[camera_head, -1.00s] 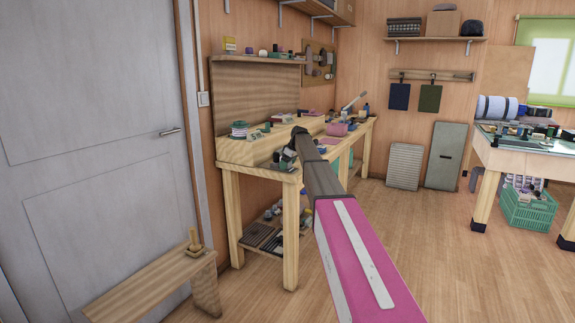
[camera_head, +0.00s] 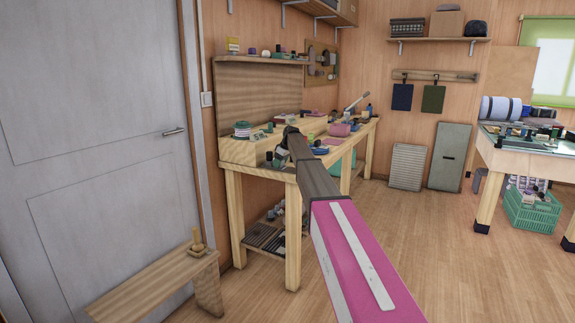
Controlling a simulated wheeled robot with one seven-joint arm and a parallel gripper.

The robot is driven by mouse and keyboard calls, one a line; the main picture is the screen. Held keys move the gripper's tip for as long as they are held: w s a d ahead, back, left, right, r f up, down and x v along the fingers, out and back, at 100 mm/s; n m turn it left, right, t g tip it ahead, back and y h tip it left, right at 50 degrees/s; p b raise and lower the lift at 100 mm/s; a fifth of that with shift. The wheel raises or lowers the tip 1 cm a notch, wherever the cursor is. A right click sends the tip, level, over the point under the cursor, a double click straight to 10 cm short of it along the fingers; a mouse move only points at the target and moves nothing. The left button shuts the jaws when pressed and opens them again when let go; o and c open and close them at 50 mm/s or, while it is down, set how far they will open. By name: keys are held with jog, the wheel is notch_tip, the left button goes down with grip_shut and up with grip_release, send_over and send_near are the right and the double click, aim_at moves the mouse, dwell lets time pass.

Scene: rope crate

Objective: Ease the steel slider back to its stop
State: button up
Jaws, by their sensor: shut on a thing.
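My arm reaches out to the front left part of a wooden workbench (camera_head: 262,172). My gripper (camera_head: 275,160) is at its far end, low over the bench's front edge, small and dark in the head view. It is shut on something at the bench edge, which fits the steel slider. The slider itself is too small and too covered by the gripper and wrist to make out, and so is its stop.
A green and white coil (camera_head: 242,130) and small items stand on the raised bench back, left of my wrist. A pink item (camera_head: 340,130) lies to the right. A low wooden bench (camera_head: 160,285) stands by the grey door (camera_head: 90,130).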

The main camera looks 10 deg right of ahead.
jog(key=shift+w+a, duration=0.15)
jog(key=shift+a, duration=0.05)
jog(key=o, duration=1.3)
jog(key=shift+a, duration=0.1)
jog(key=v, duration=1.1)
